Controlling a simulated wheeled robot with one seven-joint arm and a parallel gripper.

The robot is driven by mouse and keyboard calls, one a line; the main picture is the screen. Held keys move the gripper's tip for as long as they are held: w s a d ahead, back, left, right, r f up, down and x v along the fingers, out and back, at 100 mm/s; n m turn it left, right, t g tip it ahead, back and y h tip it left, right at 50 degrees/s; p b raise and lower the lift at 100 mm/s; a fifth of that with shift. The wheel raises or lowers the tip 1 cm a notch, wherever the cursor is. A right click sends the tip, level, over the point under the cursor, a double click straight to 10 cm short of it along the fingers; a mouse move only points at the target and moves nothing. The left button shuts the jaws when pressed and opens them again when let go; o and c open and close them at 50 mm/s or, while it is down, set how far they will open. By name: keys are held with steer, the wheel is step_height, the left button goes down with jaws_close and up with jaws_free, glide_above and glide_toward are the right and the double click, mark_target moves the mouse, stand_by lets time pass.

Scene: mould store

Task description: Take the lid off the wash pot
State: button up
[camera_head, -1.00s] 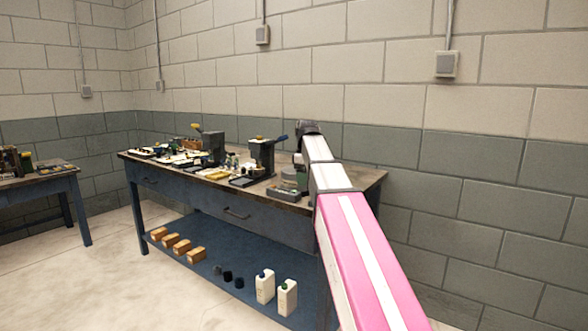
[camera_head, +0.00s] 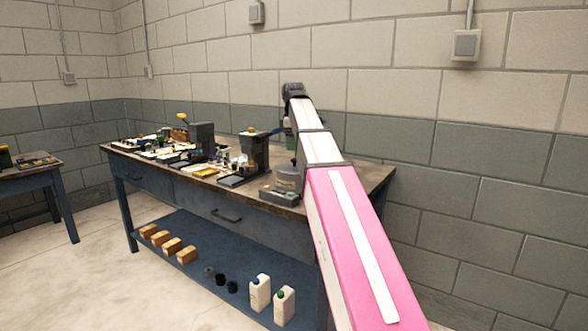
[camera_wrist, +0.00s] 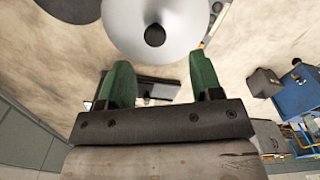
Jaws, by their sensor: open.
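In the wrist view a pale grey round lid (camera_wrist: 190,20) with a black knob (camera_wrist: 155,35) shows at the top, just beyond my fingertips. I take it for the wash pot's lid; the pot under it is hidden there. My gripper (camera_wrist: 160,68) is open, its two green fingers spread wide with nothing between them, and the knob lies apart, past the gap. In the head view a grey round pot (camera_head: 288,178), perhaps the wash pot, stands on the bench, partly hidden by my pink and white arm.
The blue bench (camera_head: 270,228) carries a dark upright press (camera_head: 254,153) and many small tools left of the pot. White bottles (camera_head: 260,292) and wooden blocks (camera_head: 172,245) are on its lower shelf. A block wall (camera_head: 400,140) stands close behind. Another table (camera_head: 55,185) is at left.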

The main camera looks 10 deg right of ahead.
mark_target(294, 159)
steer(key=shift+w+d+f, duration=0.1)
steer(key=shift+w+f, duration=0.05)
steer(key=shift+f, duration=1.65)
steer(key=shift+w+d+f, duration=0.1)
steer(key=shift+f, duration=1.65)
jaws_close()
steer(key=shift+r, duration=0.1)
